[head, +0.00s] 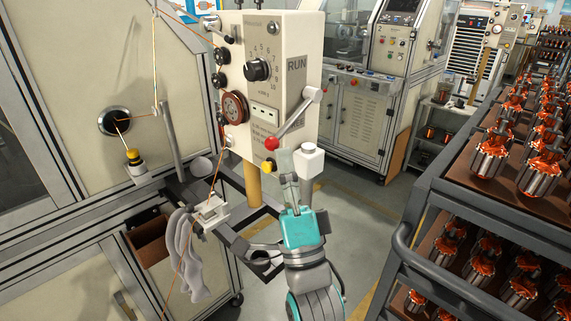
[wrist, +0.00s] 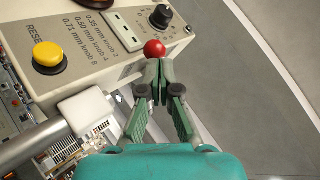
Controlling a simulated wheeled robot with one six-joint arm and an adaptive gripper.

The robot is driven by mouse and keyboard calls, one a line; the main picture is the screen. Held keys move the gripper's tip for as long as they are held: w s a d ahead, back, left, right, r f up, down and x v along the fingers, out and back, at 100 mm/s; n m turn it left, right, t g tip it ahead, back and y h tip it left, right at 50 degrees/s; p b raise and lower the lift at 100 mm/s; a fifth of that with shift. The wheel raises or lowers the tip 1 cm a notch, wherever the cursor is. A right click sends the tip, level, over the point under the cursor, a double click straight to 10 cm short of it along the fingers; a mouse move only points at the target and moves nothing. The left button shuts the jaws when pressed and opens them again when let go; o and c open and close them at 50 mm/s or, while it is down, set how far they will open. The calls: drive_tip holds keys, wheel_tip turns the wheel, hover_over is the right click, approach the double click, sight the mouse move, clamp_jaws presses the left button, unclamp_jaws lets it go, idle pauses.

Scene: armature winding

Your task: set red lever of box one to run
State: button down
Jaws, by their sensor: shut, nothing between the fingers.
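The near cream box (head: 276,30) stands on a post and has dials, a wire pulley and the word RUN on its side face. Its lever (head: 297,117) pivots at that face below RUN and slants down-left to a red ball (head: 271,143), well below the word. The red ball also shows in the wrist view (wrist: 154,49). My gripper (head: 283,156) is shut and empty, with its fingertips just beside the ball. In the wrist view the closed fingertips (wrist: 155,66) lie right below the ball; I cannot tell whether they touch. The lever's arm is mostly hidden there.
A yellow RESET button (wrist: 47,54) sits on the box's lower edge, near my fingers. A white-capped post (head: 309,158) stands close behind my gripper. A rack of copper-wound armatures (head: 490,155) fills the right. Another similar box (head: 493,38) stands far back. Open floor lies between.

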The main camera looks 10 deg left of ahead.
drive_tip(key=shift+s+a+r, duration=0.2)
drive_tip(key=shift+s+r, duration=0.05)
drive_tip(key=shift+r, duration=0.2)
wheel_tip(320, 180, up, 10)
drive_tip(key=s+a, duration=0.1)
drive_tip(key=shift+s, duration=0.2)
idle(1.1)
idle(1.4)
